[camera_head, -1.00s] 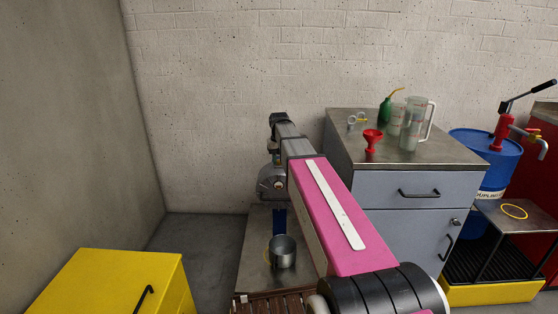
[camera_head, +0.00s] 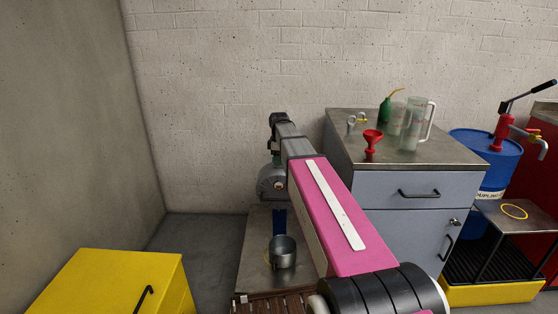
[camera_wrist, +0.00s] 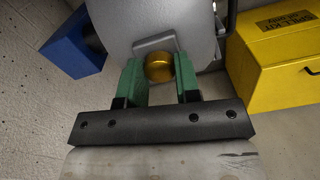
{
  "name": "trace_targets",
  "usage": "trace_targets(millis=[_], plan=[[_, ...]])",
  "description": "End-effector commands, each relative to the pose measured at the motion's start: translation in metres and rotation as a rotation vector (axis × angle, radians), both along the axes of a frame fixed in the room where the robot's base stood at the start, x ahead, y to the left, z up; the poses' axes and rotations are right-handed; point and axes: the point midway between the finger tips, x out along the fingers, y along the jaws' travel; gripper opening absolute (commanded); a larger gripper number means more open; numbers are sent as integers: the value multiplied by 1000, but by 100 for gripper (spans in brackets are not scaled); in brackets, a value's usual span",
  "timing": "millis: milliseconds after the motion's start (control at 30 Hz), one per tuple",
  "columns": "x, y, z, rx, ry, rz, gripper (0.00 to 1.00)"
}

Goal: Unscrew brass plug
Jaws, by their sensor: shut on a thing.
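The brass plug (camera_wrist: 159,67) shows in the wrist view as a gold round cap on the grey rounded housing (camera_wrist: 190,25). My gripper (camera_wrist: 160,76) has its two green fingers on either side of the plug and is shut on it. In the head view the grey housing (camera_head: 271,183) stands at the back of a metal bench, partly behind my arm. The plug and the fingertips are hidden or too small to tell there.
A metal cup (camera_head: 282,252) stands on the bench (camera_head: 254,238) below the housing. A yellow box (camera_head: 110,284) is at front left.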

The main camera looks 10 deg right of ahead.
Motion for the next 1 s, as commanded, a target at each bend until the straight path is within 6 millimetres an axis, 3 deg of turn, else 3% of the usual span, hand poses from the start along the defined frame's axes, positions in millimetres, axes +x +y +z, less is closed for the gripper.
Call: trace_targets(millis=[200,667,1000], plan=[[0,0,0,0,0,199,8],[0,0,0,0,0,281,8],[0,0,1,0,0,669,8]])
